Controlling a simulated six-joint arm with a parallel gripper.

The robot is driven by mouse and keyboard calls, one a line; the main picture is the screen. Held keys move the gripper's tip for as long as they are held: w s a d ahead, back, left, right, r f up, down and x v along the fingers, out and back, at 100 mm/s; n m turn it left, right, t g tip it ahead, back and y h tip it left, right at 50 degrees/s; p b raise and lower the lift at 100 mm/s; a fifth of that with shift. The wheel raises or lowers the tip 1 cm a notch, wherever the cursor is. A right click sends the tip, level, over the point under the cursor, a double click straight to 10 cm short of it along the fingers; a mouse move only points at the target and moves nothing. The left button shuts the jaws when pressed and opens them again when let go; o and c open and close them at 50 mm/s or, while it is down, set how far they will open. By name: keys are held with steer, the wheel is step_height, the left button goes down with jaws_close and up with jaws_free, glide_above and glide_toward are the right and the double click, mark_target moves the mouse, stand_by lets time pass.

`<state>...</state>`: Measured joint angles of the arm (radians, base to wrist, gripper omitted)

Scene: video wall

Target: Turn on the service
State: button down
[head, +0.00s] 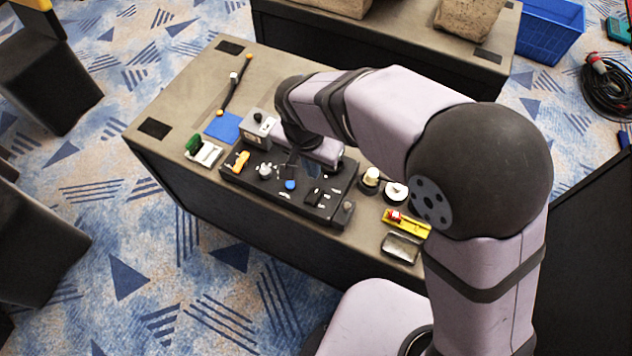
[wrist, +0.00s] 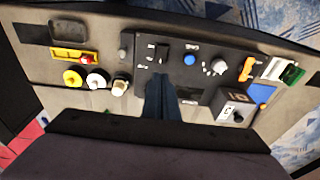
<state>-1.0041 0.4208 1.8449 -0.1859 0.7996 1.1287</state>
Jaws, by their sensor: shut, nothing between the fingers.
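A black control panel (head: 275,197) lies on the table and also shows in the wrist view (wrist: 215,47). It carries a blue button (head: 290,184), a light round knob (head: 265,170), an orange handle (head: 241,160) and a black switch (head: 314,196). The wrist view shows the blue button (wrist: 190,59), the knob (wrist: 218,67), the orange handle (wrist: 247,68) and the switch (wrist: 161,53). The small labels are unreadable. My gripper (wrist: 162,80) is shut and empty over the panel, its tips near the switch in the picture; contact cannot be told. In the head view my arm partly hides the panel.
A grey box with a black knob (head: 258,123) stands behind the panel. A green-and-white part (head: 203,151) lies left of it. Round pieces (head: 371,176), a yellow holder (head: 408,223) and a dark tray (head: 402,246) lie to its right.

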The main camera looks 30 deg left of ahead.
mark_target(317, 189)
steer(key=f, duration=0.3)
steer(key=w+f+p, duration=0.1)
steer(key=f, duration=0.2)
steer(key=f+p, duration=0.1)
steer(key=f, duration=0.3)
steer(key=shift+w+f, duration=0.1)
steer(key=shift+w, duration=0.2)
steer(key=shift+f, duration=0.15)
steer(key=shift+w+f+b, duration=0.1)
steer(key=shift+f+b, duration=0.1)
steer(key=shift+b, duration=0.15)
steer(key=shift+r, duration=0.1)
steer(key=shift+s, duration=0.8)
steer(key=shift+r, duration=0.25)
